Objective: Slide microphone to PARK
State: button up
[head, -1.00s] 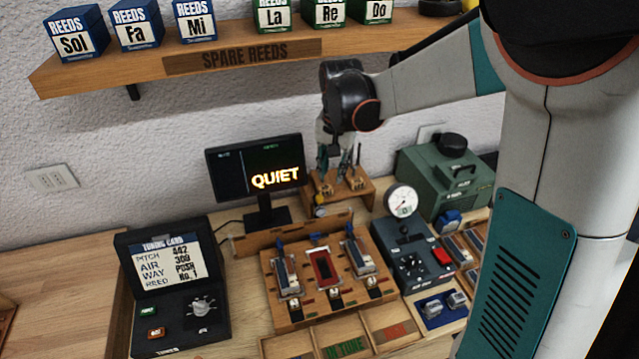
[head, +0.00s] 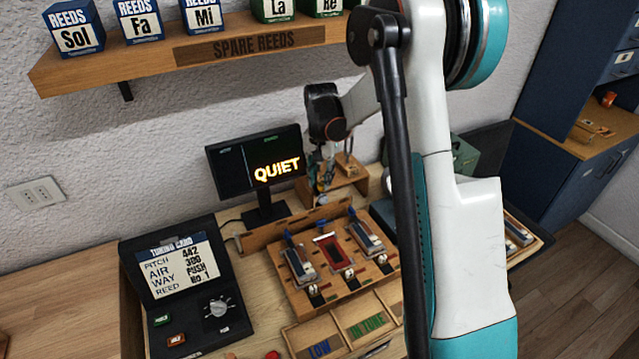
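My gripper (head: 325,178) points down at the back of the bench, just right of the monitor. It is small and partly blends with what is behind it, so whether its fingers are open or shut is unclear. A small thing with yellow and silver parts (head: 321,200) is right under the gripper, at the wooden rail (head: 275,236) behind the reed board; it may be the microphone. I cannot tell whether the gripper touches it. No PARK label is readable. My arm hides the right part of the bench.
The monitor (head: 232,168) reads QUIET. The reed board (head: 310,292) holds several reed units in front of the rail. A black tuning card case (head: 140,290) stands at left. A wooden stand (head: 349,180) is behind the gripper. The spare reeds shelf (head: 150,63) runs above.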

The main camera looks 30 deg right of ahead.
jog(key=shift+f, duration=0.9)
grip_shut()
jog(key=a+b, duration=0.2)
jog(key=a, duration=2.2)
jog(key=shift+a, duration=0.35)
grip_release()
jog(key=shift+a, duration=0.2)
